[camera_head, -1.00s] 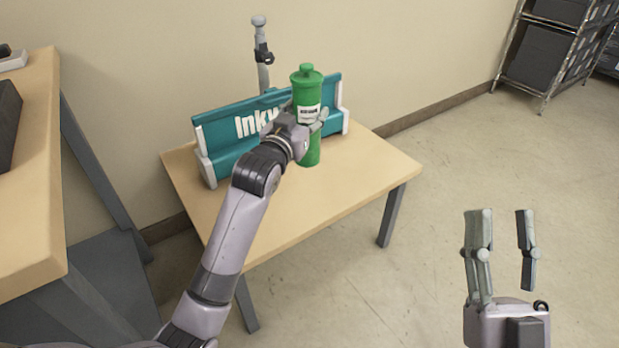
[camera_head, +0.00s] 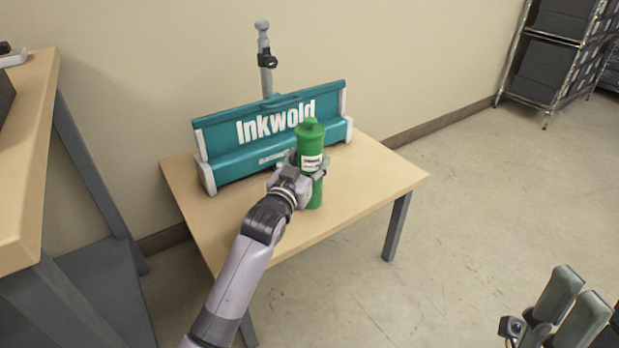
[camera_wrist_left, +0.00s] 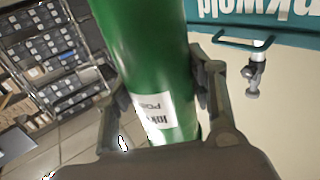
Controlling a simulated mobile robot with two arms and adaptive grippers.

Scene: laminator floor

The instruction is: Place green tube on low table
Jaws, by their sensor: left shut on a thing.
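The green tube (camera_head: 313,145), a bottle-like cylinder with a cap and a white label, is upright over the low table (camera_head: 375,185), in front of the teal Inkwold unit. My left gripper (camera_head: 308,172) is shut around its middle. The left wrist view shows the tube (camera_wrist_left: 150,50) between both fingers (camera_wrist_left: 160,100). I cannot tell whether its base touches the tabletop. My right gripper (camera_head: 572,308) is at the lower right, away from the table, its two fingers apart and empty.
The teal Inkwold unit (camera_head: 235,140) fills the back of the low table, with a grey post (camera_head: 265,60) behind it. A taller wooden table (camera_head: 30,150) stands at the left. Shelving (camera_head: 560,50) is at the back right. The low table's right side is clear.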

